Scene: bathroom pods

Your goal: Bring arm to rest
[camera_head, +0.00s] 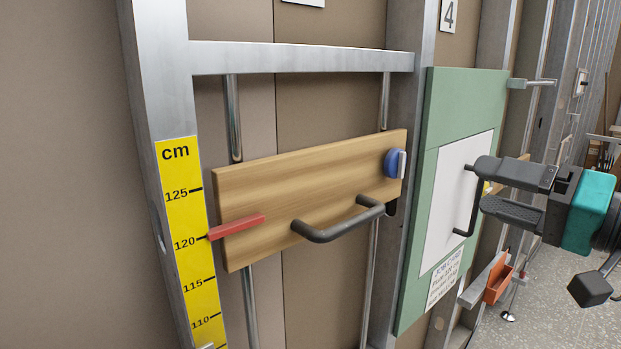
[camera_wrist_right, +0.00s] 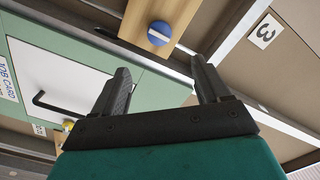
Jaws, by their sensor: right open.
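My right gripper (camera_head: 481,184) is open and empty at the right of the head view, in front of the white panel (camera_head: 445,205) on the green board. In the right wrist view the two dark fingers of the gripper (camera_wrist_right: 162,78) stand apart with nothing between them. The black handle (camera_wrist_right: 55,104) of the white panel lies to the left of the fingers there, clear of them. In the head view the fingers overlap part of this handle (camera_head: 472,205). My left gripper is not in view.
A wooden board (camera_head: 290,195) with a dark grey handle (camera_head: 335,232), blue knob (camera_head: 392,163) and red pointer (camera_head: 237,226) spans metal rods. The pointer sits just above 120 on the yellow scale (camera_head: 187,270). An orange holder (camera_head: 498,281) is below my right gripper.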

